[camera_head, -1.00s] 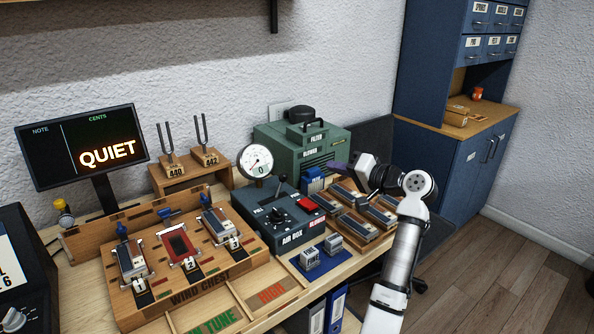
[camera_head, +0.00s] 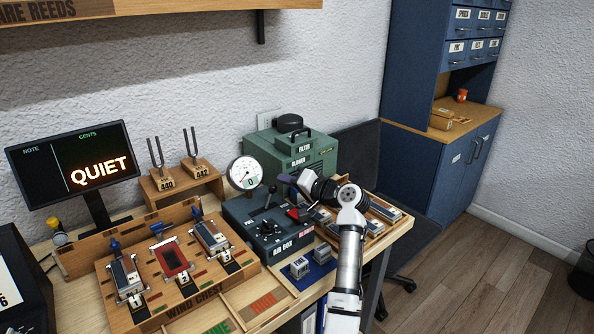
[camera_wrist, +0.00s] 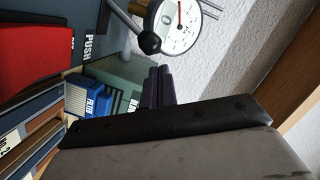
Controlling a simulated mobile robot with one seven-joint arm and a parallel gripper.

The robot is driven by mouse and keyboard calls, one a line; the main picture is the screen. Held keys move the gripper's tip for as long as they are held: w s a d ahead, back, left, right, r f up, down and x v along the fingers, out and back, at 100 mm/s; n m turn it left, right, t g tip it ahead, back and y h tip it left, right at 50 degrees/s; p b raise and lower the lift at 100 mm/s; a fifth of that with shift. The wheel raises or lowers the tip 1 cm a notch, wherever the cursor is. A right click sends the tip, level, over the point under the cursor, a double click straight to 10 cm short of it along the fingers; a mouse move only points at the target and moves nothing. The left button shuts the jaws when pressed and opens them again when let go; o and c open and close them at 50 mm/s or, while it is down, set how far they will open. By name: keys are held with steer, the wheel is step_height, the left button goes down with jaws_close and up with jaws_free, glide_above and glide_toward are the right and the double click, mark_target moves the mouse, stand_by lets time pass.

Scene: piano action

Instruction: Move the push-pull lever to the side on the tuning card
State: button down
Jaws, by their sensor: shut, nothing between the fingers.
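The air box (camera_head: 262,232) is a dark box on the bench with a lever on its top. The lever has a metal rod and a round black knob (camera_head: 272,188), and it stands upright, slightly tilted. In the wrist view the knob (camera_wrist: 149,43) is large and close, just beyond my fingertips, beside the word PUSH on the box. My gripper (camera_head: 283,179) has dark purple fingers, shut and empty, just right of the knob in the head view. The fingers (camera_wrist: 158,84) appear apart from the knob. A white card (camera_head: 10,280) is cut off at the left edge; I cannot tell whether it is the tuning card.
A round gauge (camera_head: 246,173) stands behind the air box. A red switch (camera_wrist: 28,38) lies close by on the box. The green blower (camera_head: 296,155) stands behind my gripper. The wind chest (camera_head: 130,312) with several reed blocks is left. A screen (camera_head: 73,162) reads QUIET.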

steer(key=shift+s+a+f, duration=0.15)
steer(key=shift+a+f, duration=0.05)
steer(key=shift+a, duration=0.05)
steer(key=shift+s+a, duration=0.1)
stand_by(0.3)
steer(key=shift+s+a+r+n, duration=0.1)
steer(key=shift+a+r+n, duration=0.05)
steer(key=shift+n, duration=0.15)
